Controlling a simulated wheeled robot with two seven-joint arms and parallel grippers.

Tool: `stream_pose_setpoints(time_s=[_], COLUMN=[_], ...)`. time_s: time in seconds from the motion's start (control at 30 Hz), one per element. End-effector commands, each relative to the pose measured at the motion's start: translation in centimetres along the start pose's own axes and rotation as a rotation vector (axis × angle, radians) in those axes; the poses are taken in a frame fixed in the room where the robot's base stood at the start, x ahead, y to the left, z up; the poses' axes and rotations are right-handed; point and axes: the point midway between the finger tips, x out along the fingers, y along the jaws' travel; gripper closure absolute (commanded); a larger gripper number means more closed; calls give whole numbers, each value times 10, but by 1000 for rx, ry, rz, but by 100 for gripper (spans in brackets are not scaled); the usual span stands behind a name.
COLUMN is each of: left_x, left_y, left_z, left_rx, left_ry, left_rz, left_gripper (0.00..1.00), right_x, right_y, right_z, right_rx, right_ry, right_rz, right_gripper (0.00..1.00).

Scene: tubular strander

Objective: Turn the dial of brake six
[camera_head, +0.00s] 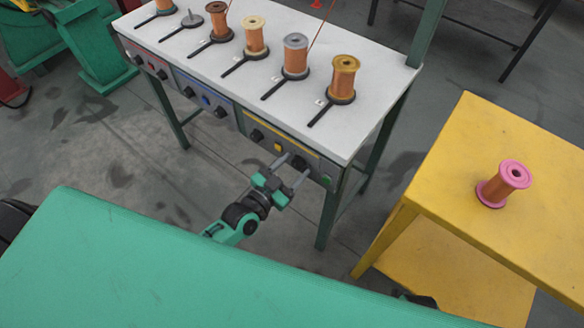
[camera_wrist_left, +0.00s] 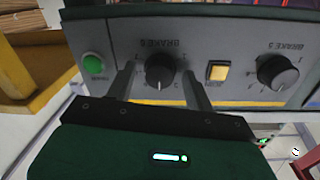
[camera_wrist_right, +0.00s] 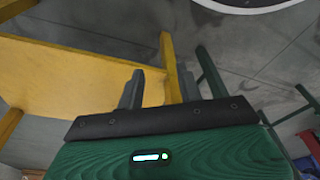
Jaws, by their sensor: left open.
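The black brake six dial (camera_wrist_left: 160,70) shows in the left wrist view, upside down under its "BRAKE 6" label, on a grey panel (camera_wrist_left: 215,50). In the head view this dial (camera_head: 298,162) is at the right end of the panel row, partly hidden by my fingers. My left gripper (camera_head: 293,168) is open. Its two fingers show on either side of the dial in the left wrist view (camera_wrist_left: 158,78); I cannot tell whether they touch it. My right gripper (camera_wrist_right: 158,82) is open and empty, away from the panel.
A yellow button (camera_wrist_left: 217,72) and the brake five dial (camera_wrist_left: 278,72) sit to one side, a green button (camera_wrist_left: 93,64) to the other. Spools stand on the white table (camera_head: 365,125) above. A yellow table (camera_head: 480,130) with a pink spool (camera_head: 504,183) is at right.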

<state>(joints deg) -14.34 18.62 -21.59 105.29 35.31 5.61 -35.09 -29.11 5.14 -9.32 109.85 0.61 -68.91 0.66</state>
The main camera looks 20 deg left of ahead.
Motion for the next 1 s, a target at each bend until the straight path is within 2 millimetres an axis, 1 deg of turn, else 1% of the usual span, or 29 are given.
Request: stream_pose_setpoints(time_s=[0.03,0.07,0.2,0.27,0.3,0.5,0.67,0.8,1.0], left_x=[0,0,0,0,0,0,0,0,0], left_y=[0,0,0,0,0,0,0,0,0], left_z=[0,0,0,0,0,0,0,0,0], left_rx=[0,0,0,0,0,-10,-58,-139,-307], left_ry=[0,0,0,0,0,1,3,6,13], left_rz=[0,0,0,0,0,0,-1,0,-2], left_gripper=[47,49,76,88,91,91,91,91,91], right_x=[0,0,0,0,0,-1,0,2,16], right_y=[0,0,0,0,0,0,0,0,0], right_z=[0,0,0,0,0,0,0,0,4], right_rx=[0,0,0,0,0,-1,-1,-1,-3], right_ry=[0,0,0,1,1,1,2,2,-6], right_rz=[0,0,0,0,0,0,0,0,1], right_gripper=[64,64,64,64,64,64,64,64,64])
